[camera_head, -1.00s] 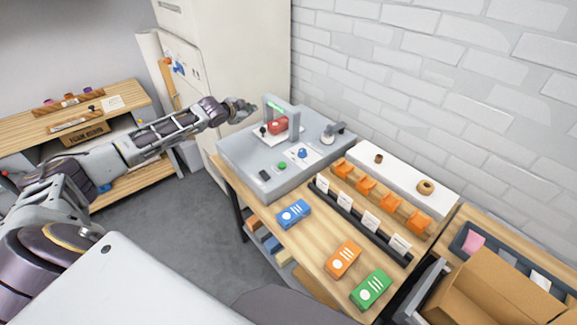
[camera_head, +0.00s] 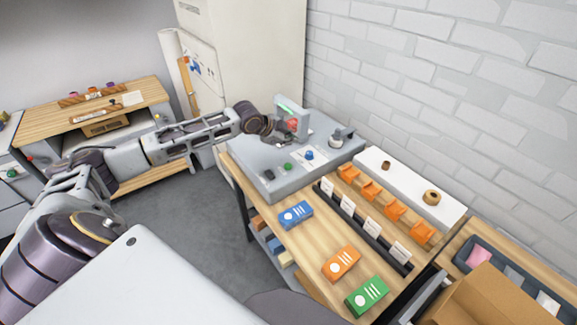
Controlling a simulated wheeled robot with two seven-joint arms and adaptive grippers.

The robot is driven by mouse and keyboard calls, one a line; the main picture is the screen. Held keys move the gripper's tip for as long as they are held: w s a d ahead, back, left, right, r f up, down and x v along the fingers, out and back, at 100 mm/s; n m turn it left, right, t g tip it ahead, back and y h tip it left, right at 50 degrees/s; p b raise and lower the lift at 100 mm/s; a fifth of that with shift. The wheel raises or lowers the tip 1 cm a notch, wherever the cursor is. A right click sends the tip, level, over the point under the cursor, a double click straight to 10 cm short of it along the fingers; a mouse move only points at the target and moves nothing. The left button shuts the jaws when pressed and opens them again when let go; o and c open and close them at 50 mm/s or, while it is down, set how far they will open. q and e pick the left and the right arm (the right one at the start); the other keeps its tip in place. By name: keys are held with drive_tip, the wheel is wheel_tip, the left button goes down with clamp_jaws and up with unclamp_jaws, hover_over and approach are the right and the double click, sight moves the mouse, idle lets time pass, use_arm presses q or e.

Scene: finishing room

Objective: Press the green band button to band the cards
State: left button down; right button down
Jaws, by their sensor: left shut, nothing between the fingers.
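The green button (camera_head: 287,167) sits on the front of the grey banding machine (camera_head: 262,184), between a small black part (camera_head: 268,175) and a blue knob (camera_head: 309,155). A red item (camera_head: 293,125), perhaps the cards, is at the machine's arch (camera_head: 303,122), partly hidden by my left gripper (camera_head: 287,142). That gripper is shut and empty. It is over the machine top, beyond the green button and apart from it in the picture; its height is hard to tell. My right gripper is out of view.
Blue (camera_head: 295,214), orange (camera_head: 341,263) and green (camera_head: 367,296) card boxes lie on the wooden bench. A black rack (camera_head: 375,244) with white labels and orange holders (camera_head: 371,191) stand to the right. An open cardboard box (camera_head: 487,296) is at lower right.

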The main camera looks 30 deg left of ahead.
sight(290, 166)
use_arm(q)
drive_tip(key=shift+d, duration=0.1)
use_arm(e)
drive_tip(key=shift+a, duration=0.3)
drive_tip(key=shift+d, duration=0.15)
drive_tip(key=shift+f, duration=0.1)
